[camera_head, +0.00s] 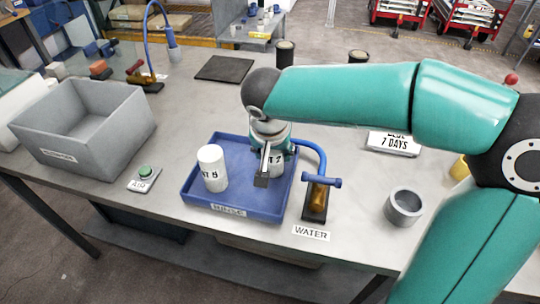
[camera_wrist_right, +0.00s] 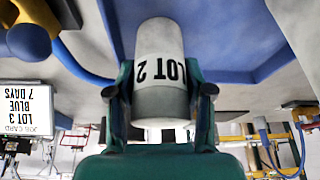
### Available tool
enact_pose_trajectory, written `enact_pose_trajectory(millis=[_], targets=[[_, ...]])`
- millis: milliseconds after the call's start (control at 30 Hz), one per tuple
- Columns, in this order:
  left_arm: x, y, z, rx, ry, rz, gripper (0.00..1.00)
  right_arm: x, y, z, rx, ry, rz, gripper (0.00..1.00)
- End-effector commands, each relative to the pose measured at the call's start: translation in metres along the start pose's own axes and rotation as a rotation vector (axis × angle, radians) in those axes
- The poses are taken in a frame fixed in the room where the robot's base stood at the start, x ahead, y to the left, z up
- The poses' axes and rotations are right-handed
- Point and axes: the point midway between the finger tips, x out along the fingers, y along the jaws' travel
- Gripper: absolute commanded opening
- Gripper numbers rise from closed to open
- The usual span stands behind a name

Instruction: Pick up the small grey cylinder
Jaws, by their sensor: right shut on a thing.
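A small pale grey cylinder marked LOT 2 (camera_head: 276,165) stands in the right part of the blue tray (camera_head: 235,212), partly hidden by my right gripper. My right gripper (camera_head: 268,166) comes down over it from above and is shut on it. In the right wrist view the cylinder (camera_wrist_right: 160,62) sits between the two fingers of the right gripper (camera_wrist_right: 160,95), one on each side. I cannot tell whether its base touches the tray floor. A second whitish cylinder, marked LOT with an unclear digit (camera_head: 212,168), stands upright in the tray to the left. My left gripper is not in view.
A grey bin (camera_head: 85,122) and a green button (camera_head: 145,172) are left of the tray. A blue-hosed tap (camera_head: 318,195) with a WATER label stands close on its right. A hollow grey cup (camera_head: 404,206) and a job card sign (camera_head: 393,143) are further right.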

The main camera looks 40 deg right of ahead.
Motion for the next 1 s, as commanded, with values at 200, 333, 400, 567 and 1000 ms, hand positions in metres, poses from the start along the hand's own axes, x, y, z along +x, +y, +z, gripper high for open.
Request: enact_pose_trajectory(millis=[200,333,400,567,1000], targets=[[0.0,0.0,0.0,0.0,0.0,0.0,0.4,-0.001,0.0,-0.001,0.001,0.002,-0.001,0.0],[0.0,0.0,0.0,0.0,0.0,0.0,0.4,-0.001,0.0,-0.001,0.001,0.002,-0.001,0.0],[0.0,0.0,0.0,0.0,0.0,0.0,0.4,-0.001,0.0,-0.001,0.001,0.002,-0.001,0.0],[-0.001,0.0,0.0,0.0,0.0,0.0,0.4,-0.005,0.0,-0.003,0.001,0.003,-0.002,0.0],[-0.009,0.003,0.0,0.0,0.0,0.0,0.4,-0.066,-0.001,-0.028,0.003,0.005,-0.006,0.0]])
